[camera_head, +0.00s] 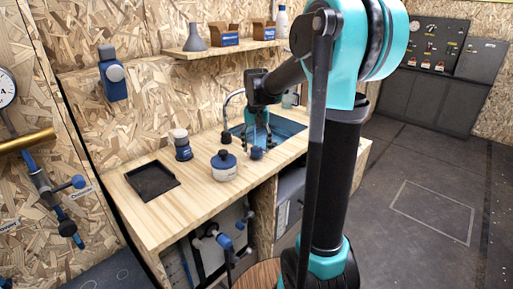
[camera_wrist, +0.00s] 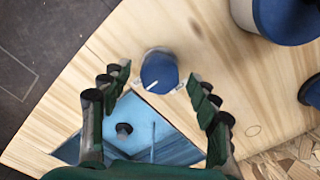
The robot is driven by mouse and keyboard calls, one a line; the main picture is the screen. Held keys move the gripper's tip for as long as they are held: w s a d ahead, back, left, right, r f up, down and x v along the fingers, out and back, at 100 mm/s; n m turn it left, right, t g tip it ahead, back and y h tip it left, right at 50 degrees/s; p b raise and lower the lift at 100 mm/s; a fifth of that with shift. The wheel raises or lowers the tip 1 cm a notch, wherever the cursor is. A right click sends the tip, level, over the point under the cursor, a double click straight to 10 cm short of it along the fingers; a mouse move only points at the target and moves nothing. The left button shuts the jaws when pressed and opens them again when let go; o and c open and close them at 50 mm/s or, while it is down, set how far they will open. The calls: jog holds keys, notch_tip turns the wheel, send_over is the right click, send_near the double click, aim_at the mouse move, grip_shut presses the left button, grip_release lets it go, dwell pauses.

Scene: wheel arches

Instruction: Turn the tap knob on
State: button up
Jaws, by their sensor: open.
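The tap knob (camera_wrist: 159,72) is a round blue knob with a white pointer line, on the wooden counter at the edge of the sink. In the wrist view it lies just beyond and between the fingertips of my gripper (camera_wrist: 158,82), whose fingers are spread apart. I see no contact between fingers and knob. In the head view the knob (camera_head: 256,153) shows below my gripper (camera_head: 257,145), which points down over the counter. The blue sink basin (camera_wrist: 150,135) lies between my fingers in the wrist view. The curved spout (camera_head: 226,108) rises behind the sink in the head view.
A white jar with a blue lid (camera_head: 223,172) and a blue-and-white bottle (camera_head: 182,150) stand left of the knob. A black tray (camera_head: 152,180) lies at the counter's left. A wall shelf (camera_head: 225,49) holds boxes and a funnel. Open floor lies to the right.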

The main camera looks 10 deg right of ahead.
aim_at(256, 148)
notch_tip(256, 148, up, 11)
jog(key=shift+r, duration=0.2)
jog(key=shift+s, duration=0.1)
dwell(0.4)
